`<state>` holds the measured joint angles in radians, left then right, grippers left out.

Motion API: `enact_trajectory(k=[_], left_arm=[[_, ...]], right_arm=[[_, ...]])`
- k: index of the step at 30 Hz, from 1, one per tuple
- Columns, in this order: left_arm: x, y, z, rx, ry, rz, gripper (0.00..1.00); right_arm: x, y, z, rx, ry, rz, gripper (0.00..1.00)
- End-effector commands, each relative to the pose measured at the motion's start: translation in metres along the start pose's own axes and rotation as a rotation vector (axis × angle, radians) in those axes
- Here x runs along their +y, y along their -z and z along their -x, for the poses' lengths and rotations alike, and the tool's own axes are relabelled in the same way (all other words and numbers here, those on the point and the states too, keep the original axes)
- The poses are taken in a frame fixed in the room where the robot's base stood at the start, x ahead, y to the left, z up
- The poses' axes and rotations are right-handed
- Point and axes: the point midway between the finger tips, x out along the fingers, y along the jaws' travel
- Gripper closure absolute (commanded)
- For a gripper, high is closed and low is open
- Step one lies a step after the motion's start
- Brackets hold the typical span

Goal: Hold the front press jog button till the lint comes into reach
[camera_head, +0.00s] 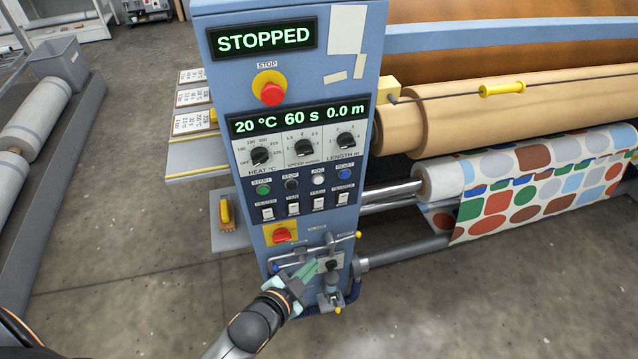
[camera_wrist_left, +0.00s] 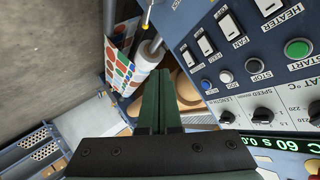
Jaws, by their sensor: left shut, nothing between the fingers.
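The front press panel is a blue cabinet (camera_head: 355,230). Its white jog button (camera_head: 319,181) sits between the black stop button and the blue reset button; it also shows in the left wrist view (camera_wrist_left: 226,76). My left gripper (camera_head: 313,266) is shut and empty, low in front of the cabinet, below the button row and apart from the jog button. In the left wrist view its closed green fingers (camera_wrist_left: 160,78) point past the panel's side. The display (camera_head: 265,39) reads STOPPED, and the length reads 0.0 m. I cannot make out any lint. My right gripper is not in view.
A red emergency stop (camera_head: 270,91) sits above the dials, and a red switch (camera_head: 282,235) below the buttons. Winder levers and pipes (camera_head: 330,262) stick out near my left gripper. Patterned fabric (camera_head: 540,185) and tan rollers (camera_head: 500,115) lie right. Floor ahead is clear.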

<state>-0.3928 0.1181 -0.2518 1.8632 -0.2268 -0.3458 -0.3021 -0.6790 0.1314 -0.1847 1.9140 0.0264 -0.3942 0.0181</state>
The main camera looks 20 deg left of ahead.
Motion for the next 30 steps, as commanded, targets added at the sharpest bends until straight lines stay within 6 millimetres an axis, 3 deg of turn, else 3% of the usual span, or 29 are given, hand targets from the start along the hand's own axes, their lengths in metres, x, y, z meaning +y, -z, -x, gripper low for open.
enact_trajectory(k=[3,9,23,30], left_arm=[[-0.026,0.043,-0.027,0.092,0.083,-0.230,1.00],[-0.047,0.079,-0.041,0.151,0.160,-0.433,1.00],[-0.052,0.081,-0.044,0.154,0.166,-0.448,1.00],[-0.074,0.077,-0.062,0.154,0.168,-0.449,1.00]], right_arm=[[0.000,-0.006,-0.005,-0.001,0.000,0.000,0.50],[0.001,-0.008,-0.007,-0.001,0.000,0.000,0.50],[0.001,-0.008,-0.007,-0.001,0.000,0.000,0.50],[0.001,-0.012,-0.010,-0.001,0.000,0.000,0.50]])
